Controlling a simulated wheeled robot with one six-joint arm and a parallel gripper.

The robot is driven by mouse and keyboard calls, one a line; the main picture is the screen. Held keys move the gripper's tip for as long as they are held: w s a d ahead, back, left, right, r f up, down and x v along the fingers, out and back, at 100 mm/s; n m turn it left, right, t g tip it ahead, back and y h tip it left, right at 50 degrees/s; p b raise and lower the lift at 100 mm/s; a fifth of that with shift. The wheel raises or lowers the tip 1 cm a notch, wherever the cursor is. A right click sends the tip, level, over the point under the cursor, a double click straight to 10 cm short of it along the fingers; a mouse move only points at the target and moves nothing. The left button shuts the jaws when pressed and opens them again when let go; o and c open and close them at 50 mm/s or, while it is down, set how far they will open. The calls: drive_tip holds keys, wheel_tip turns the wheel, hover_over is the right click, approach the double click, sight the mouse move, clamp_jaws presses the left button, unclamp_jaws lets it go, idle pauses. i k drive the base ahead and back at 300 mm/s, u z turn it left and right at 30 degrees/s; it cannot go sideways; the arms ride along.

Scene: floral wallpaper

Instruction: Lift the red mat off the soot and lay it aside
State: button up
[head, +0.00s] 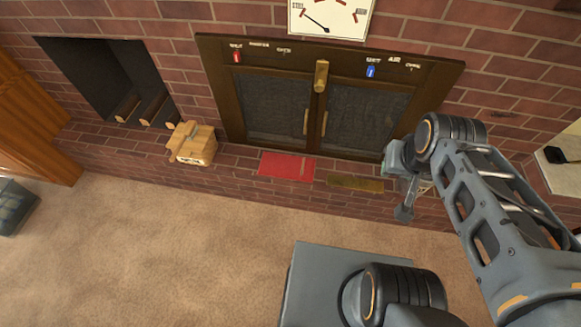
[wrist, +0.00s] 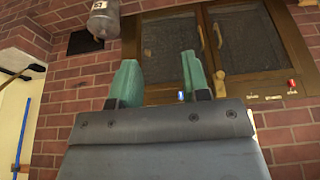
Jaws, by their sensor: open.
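The red mat (head: 287,166) lies flat on the brick ledge in front of the fireplace doors, in the head view. No soot shows; whatever is under the mat is hidden. My gripper (head: 397,163) is to the right of the mat, near the right end of the doors, apart from it and partly hidden by my own arm. In the wrist view my gripper (wrist: 161,80) has its two green fingers spread with nothing between them. The mat is not seen in the wrist view.
A flat brownish plate (head: 355,183) lies on the ledge just right of the mat. A wooden box (head: 192,143) stands on the ledge to the left. The fireplace doors (head: 320,115) rise behind. Carpet (head: 180,240) in front is clear.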

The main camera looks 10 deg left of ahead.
sight(275, 165)
drive_tip(key=u, duration=1.6)
drive_tip(key=i, duration=1.05)
drive_tip(key=u, duration=0.2)
